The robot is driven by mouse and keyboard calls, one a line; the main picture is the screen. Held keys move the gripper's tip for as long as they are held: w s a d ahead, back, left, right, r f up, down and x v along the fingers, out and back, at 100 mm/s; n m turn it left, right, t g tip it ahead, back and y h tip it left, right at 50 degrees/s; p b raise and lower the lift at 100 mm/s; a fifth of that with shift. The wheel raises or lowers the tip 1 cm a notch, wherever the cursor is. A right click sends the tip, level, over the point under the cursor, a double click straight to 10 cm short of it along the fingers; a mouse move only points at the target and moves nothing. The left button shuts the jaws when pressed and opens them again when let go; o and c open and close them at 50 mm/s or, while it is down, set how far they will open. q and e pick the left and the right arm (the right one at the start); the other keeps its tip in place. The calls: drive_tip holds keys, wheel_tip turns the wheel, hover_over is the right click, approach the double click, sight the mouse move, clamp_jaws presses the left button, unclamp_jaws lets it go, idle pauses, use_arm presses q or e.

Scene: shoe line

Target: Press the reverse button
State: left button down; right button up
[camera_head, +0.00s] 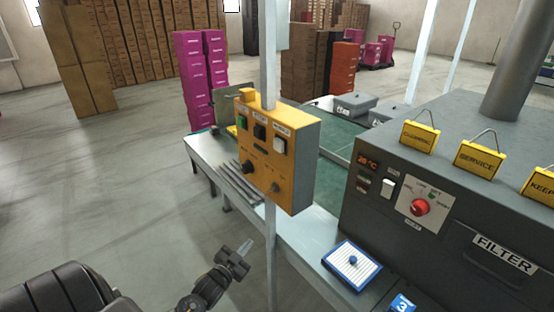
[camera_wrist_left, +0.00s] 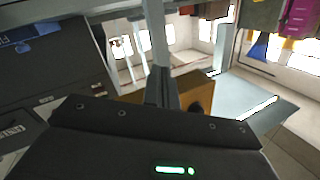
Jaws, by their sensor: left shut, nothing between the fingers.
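The yellow control box (camera_head: 295,165) is mounted on a pale upright post. Its face has a green button (camera_head: 242,122), a black button (camera_head: 260,132) and a white button (camera_head: 280,146) in a row, with small labels above that I cannot read. Two dark knobs sit lower on the face. My left gripper (camera_head: 243,250) is shut and empty, below and in front of the box, apart from it. In the left wrist view, the gripper's fingers (camera_wrist_left: 168,88) stand in front of the yellow box (camera_wrist_left: 196,84), whose buttons are hidden there. My right gripper is not in view.
A conveyor table (camera_head: 205,150) runs behind the post. A dark machine (camera_head: 380,215) with a red knob (camera_head: 419,207) and yellow hanging signs stands at the right. A blue-edged pad (camera_head: 340,258) lies on the ledge. The floor at the left is clear.

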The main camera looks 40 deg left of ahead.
use_arm(q)
wheel_tip(320, 180, up, 19)
drive_tip(key=w+m+t+h, duration=0.1)
drive_tip(key=m+t, duration=0.1)
drive_tip(key=t, duration=0.3)
drive_tip(key=m+t+h, duration=0.4)
drive_tip(key=h, duration=0.2)
approach(279, 145)
drive_tip(key=s+a+r, duration=0.3)
drive_tip(key=s+r, duration=0.2)
drive_tip(key=s, duration=0.1)
drive_tip(key=shift+w+a+r, duration=0.1)
drive_tip(key=shift+w+a, duration=0.1)
drive_tip(key=shift+w, duration=0.1)
drive_tip(key=w+d+b, duration=0.1)
drive_tip(key=w+d, duration=0.1)
drive_tip(key=w, duration=0.6)
drive_tip(key=shift+w+d, duration=0.25)
drive_tip(key=shift+w+d, duration=0.15)
drive_tip(key=shift+w, duration=0.3)
